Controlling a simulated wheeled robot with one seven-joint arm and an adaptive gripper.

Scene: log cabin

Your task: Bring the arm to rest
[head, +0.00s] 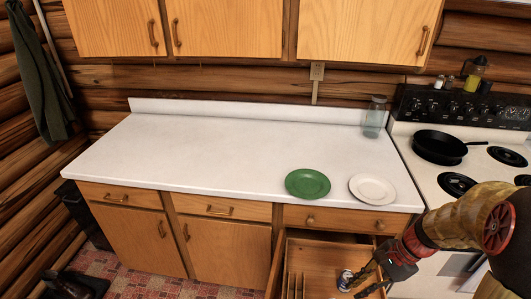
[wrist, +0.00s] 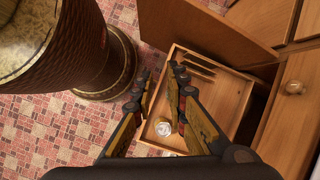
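My gripper (head: 359,286) is at the lower right of the head view, above the open drawer (head: 318,254). In the wrist view its two fingers (wrist: 158,72) stand apart with nothing between them. A small whitish round object, perhaps a jar or can (head: 345,279), is in the drawer, close to the fingers in the head view. In the wrist view this object (wrist: 163,128) shows below the fingertips, apart from them. My arm comes in from the right, in front of the stove.
A green plate (head: 307,183) and a white plate (head: 372,189) lie on the white counter (head: 200,150), clear on its left. A glass jar (head: 375,116) stands at the back. The stove (head: 419,182) holds a black pan (head: 439,146). Dividers (wrist: 197,64) lie in the drawer.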

